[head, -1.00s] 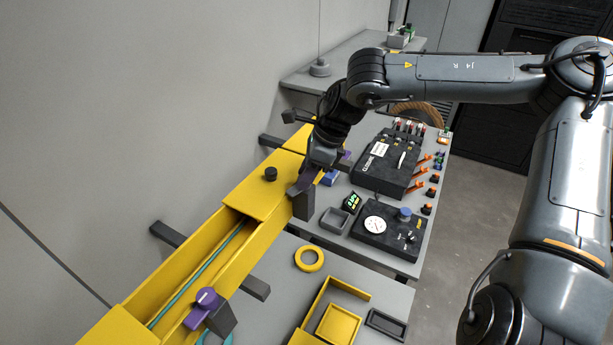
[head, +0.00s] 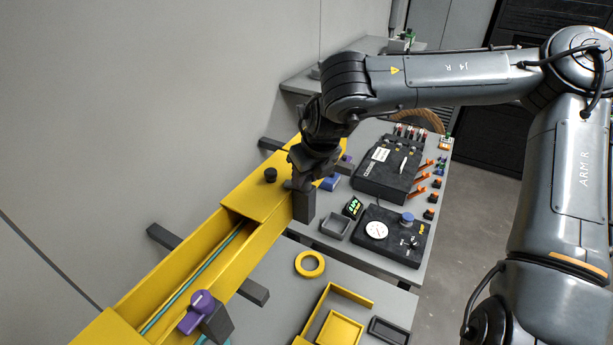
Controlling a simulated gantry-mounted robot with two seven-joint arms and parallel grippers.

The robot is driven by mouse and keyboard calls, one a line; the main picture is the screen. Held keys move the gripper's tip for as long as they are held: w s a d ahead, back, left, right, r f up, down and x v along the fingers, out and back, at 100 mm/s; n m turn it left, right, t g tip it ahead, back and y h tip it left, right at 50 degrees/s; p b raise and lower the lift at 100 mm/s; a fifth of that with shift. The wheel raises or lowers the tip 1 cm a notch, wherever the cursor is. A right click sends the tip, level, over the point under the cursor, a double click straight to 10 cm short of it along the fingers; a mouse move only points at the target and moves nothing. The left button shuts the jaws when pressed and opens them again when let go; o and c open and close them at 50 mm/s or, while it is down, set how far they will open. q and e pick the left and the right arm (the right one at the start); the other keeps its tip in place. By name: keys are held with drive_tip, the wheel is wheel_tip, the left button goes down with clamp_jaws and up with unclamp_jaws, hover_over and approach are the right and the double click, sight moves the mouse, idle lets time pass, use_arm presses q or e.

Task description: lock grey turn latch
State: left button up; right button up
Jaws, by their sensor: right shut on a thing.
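My right gripper (head: 304,180) comes down from the upper right onto the top of a dark grey block (head: 304,206) on the near side of the yellow trough (head: 262,187). It is shut on the grey turn latch there. The latch is mostly hidden by the fingers, so I cannot tell its angle. A purple turn knob (head: 201,304) with a pale mark sits on a similar dark block at the lower left, apart from the gripper. My left gripper is not in view.
A teal fibre (head: 196,275) runs along the trough. A black knob (head: 270,175) stands on its cover. A yellow ring (head: 309,264) and yellow trays lie on the grey bench. Black instrument boxes (head: 388,168) stand to the right. The wall is close on the left.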

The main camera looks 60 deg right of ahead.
drive_tip(key=m+h, duration=0.1)
drive_tip(key=m, duration=0.2)
drive_tip(key=shift+g+b, duration=0.3)
drive_tip(key=shift+b, duration=0.05)
drive_tip(key=shift+a+m, duration=0.1)
drive_tip(key=shift+m, duration=0.2)
drive_tip(key=o, duration=1.1)
drive_tip(key=shift+c, duration=0.2)
drive_tip(key=shift+r, duration=0.1)
